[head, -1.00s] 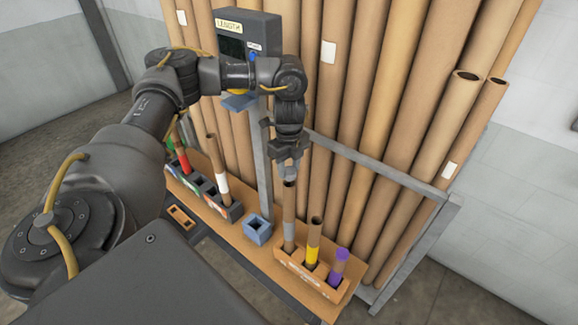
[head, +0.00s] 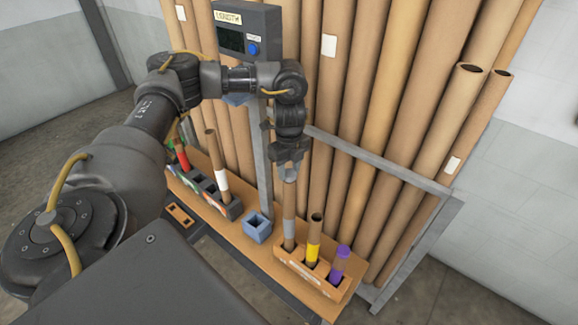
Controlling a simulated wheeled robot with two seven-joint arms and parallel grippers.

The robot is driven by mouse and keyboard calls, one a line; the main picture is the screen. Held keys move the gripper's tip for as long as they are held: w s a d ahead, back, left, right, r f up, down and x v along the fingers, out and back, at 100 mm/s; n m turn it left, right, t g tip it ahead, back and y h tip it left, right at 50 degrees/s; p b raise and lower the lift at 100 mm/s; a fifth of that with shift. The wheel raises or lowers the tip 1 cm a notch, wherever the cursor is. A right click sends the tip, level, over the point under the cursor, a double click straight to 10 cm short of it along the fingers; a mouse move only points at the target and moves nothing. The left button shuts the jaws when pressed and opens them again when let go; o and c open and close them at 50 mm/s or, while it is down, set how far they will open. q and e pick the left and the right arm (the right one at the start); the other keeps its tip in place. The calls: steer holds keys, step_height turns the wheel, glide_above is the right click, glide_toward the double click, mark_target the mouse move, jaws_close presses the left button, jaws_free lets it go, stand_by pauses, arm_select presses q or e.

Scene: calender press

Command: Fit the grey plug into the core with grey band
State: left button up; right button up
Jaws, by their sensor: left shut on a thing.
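The core with grey band (head: 289,231) stands upright in the left slot of the wooden holder (head: 309,278) at the front right of the shelf. My left gripper (head: 290,173) points down, directly over this core's top end. It is shut on the grey plug, which is mostly hidden between the fingers. The fingertips are at the core's mouth; I cannot tell how far the plug is inside. My right gripper is not in view.
A core with yellow band (head: 314,252), open on top, and a purple-banded core (head: 338,266) with a purple top stand to the right. A blue square holder (head: 257,229) is left. Tall cardboard tubes (head: 345,90) and a grey rail (head: 380,165) stand behind.

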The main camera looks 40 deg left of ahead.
arm_select(q)
steer(key=shift+f, duration=0.25)
steer(key=o, duration=1)
step_height(320, 180, up, 11)
steer(key=shift+f, duration=0.1)
stand_by(0.7)
